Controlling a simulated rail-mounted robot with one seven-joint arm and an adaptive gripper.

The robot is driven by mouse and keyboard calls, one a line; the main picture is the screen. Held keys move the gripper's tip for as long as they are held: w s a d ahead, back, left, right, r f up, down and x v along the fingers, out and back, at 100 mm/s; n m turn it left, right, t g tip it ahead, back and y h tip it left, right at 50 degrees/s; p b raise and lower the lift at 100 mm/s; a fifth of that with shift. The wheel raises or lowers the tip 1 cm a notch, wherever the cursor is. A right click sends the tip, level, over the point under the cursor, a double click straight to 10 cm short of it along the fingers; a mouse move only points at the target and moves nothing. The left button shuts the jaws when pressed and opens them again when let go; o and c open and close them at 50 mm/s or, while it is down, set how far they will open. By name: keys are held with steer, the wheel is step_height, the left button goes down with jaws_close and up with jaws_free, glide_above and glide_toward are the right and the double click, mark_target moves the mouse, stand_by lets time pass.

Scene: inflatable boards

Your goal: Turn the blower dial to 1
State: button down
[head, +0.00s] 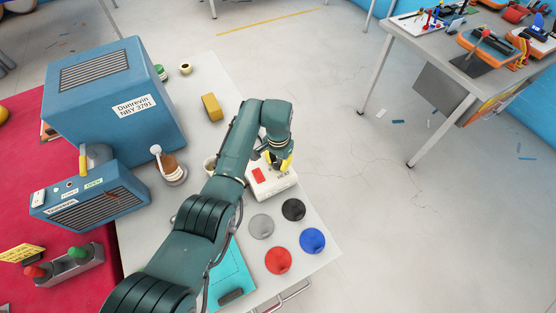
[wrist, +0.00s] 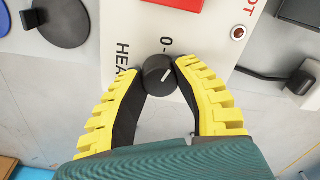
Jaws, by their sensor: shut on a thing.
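A small round black dial (wrist: 158,75) with a white pointer line sits on a white box in the wrist view. The pointer line lies on the right part of its face, slanting slightly from horizontal. A printed "0" with a dash stands just above the dial, and partly hidden lettering starting "HEA" is to its left. My gripper (wrist: 160,70) is shut on the dial, one yellow-ridged finger on each side. In the head view my gripper (head: 281,163) is over the white box (head: 277,189), and the dial cannot be made out there. Other scale marks are hidden.
A red square (head: 259,174) is on the box's top. Grey, black, red (head: 278,261) and blue (head: 312,240) discs lie in front. A large blue machine (head: 110,90) and a smaller blue unit (head: 90,195) stand left. A cable plug (wrist: 298,83) is right of the box.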

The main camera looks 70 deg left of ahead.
mark_target(278, 162)
steer(key=m, duration=0.4)
steer(key=shift+f+p, duration=0.1)
steer(key=shift+p, duration=0.25)
steer(key=shift+d+m, duration=0.1)
steer(key=shift+m, duration=1.8)
steer(key=shift+s+f, duration=0.1)
steer(key=c, duration=0.7)
jaws_free()
steer(key=shift+r, duration=0.25)
step_height(278, 162, up, 12)
steer(key=shift+f, duration=0.1)
